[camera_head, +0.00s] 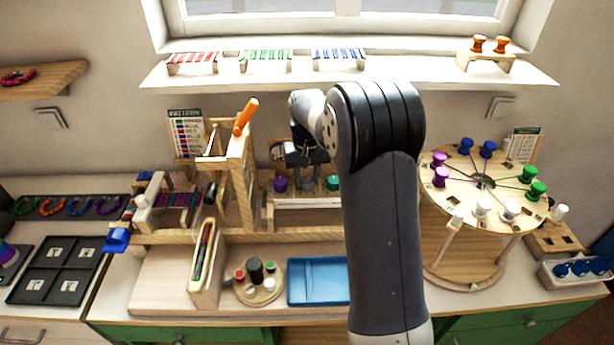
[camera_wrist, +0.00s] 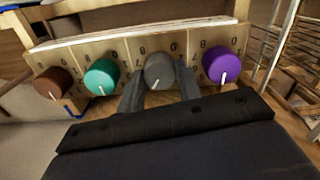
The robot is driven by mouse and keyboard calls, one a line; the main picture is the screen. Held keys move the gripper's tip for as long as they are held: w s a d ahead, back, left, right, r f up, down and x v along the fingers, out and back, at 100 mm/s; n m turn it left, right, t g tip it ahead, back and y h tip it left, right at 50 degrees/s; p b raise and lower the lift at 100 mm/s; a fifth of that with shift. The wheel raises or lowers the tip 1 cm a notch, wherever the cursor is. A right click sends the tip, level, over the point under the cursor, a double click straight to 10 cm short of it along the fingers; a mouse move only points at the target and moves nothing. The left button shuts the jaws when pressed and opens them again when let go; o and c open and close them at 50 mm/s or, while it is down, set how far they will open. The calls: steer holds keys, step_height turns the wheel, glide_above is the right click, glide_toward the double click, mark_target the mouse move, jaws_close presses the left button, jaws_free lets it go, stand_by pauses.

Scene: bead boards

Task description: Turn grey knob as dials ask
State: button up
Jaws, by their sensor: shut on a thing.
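The grey knob (camera_wrist: 159,71) sits on a wooden dial panel (camera_wrist: 122,48) between a teal knob (camera_wrist: 101,76) and a purple knob (camera_wrist: 221,64) in the wrist view. A brown knob (camera_wrist: 54,84) is at the far left there. Each knob has a white pointer line and printed digits around it; most digits are partly hidden. My gripper (camera_wrist: 160,88) is shut on the grey knob, one finger on each side. In the head view my gripper (camera_head: 306,160) reaches the panel, where the purple knob (camera_head: 280,184) and teal knob (camera_head: 333,183) show beside it.
A wooden loom frame with an orange handle (camera_head: 246,117) stands left of the panel. A round peg table (camera_head: 484,190) stands at right.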

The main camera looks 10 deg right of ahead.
mark_target(307, 180)
steer(key=o, duration=1)
steer(key=shift+c, duration=0.2)
steer(key=shift+r, duration=0.1)
step_height(307, 180, up, 11)
steer(key=b, duration=0.1)
steer(key=shift+f, duration=0.2)
step_height(307, 180, down, 11)
steer(key=shift+r+p, duration=0.1)
steer(key=shift+p, duration=0.4)
